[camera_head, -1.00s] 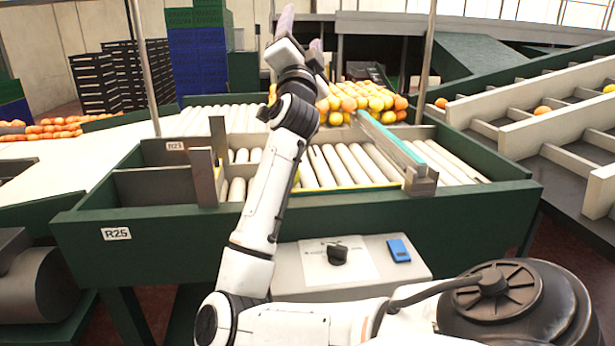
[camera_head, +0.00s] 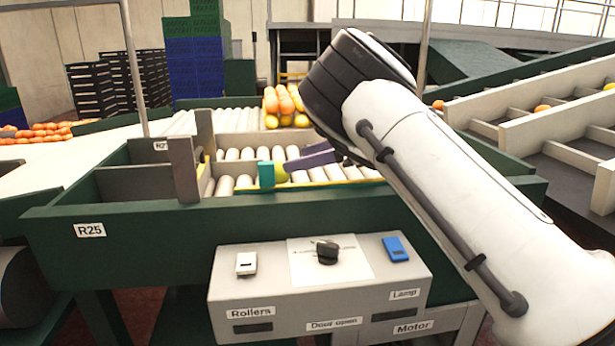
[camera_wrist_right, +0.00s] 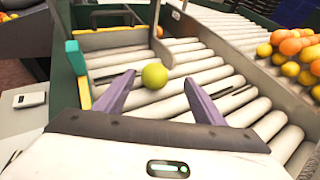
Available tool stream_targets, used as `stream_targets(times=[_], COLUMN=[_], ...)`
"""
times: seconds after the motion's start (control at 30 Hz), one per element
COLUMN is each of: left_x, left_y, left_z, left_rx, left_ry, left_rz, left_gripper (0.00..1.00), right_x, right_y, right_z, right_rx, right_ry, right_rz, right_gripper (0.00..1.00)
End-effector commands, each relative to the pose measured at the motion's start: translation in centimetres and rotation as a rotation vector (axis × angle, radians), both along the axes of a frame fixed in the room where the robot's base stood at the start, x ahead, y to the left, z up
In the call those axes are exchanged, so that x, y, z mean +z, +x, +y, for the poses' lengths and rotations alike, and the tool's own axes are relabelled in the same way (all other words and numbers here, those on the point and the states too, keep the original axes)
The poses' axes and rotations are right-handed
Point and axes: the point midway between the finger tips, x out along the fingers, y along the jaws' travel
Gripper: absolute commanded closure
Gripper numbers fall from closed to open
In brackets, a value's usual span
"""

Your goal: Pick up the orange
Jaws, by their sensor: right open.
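My right gripper (camera_head: 302,157) reaches down over the roller bed from the right; its purple fingers (camera_wrist_right: 159,80) are open and empty. A yellow-green round fruit (camera_wrist_right: 154,77) lies on the rollers in line with the gap between the fingertips. In the head view the fruit (camera_head: 281,172) is partly hidden beside the fingers. A small orange fruit (camera_wrist_right: 159,31) shows farther off by the frame in the wrist view. A pile of oranges and yellow fruit (camera_wrist_right: 294,54) lies on the rollers at the right; it is partly hidden by my arm in the head view (camera_head: 284,104). My left gripper is out of view.
A teal block (camera_head: 266,174) stands at the bed's near edge, close to the fruit. Grey upright dividers (camera_head: 184,168) and the green frame wall (camera_head: 130,235) border the rollers (camera_wrist_right: 200,63). A control box (camera_head: 320,285) with switches stands in front.

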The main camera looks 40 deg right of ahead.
Motion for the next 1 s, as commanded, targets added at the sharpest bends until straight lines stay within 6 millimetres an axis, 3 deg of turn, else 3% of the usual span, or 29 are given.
stream_targets(times=[0.27,0.6,0.9,1.0], left_x=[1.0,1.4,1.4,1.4], left_y=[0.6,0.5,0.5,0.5], left_z=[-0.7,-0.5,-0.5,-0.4], left_rx=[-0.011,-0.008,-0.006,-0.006], left_ry=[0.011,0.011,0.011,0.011], left_rz=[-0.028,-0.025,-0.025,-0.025], left_gripper=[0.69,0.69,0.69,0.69], right_x=[-1.3,-2.9,-3.2,-3.2], right_y=[1.6,5.3,5.8,5.8], right_z=[2.1,3.8,4.0,4.0], right_rx=[0.028,0.023,0.021,0.021], right_ry=[0.017,0.015,0.014,0.014], right_rz=[0.014,0.014,0.013,0.013], right_gripper=[0.37,0.37,0.37,0.52])
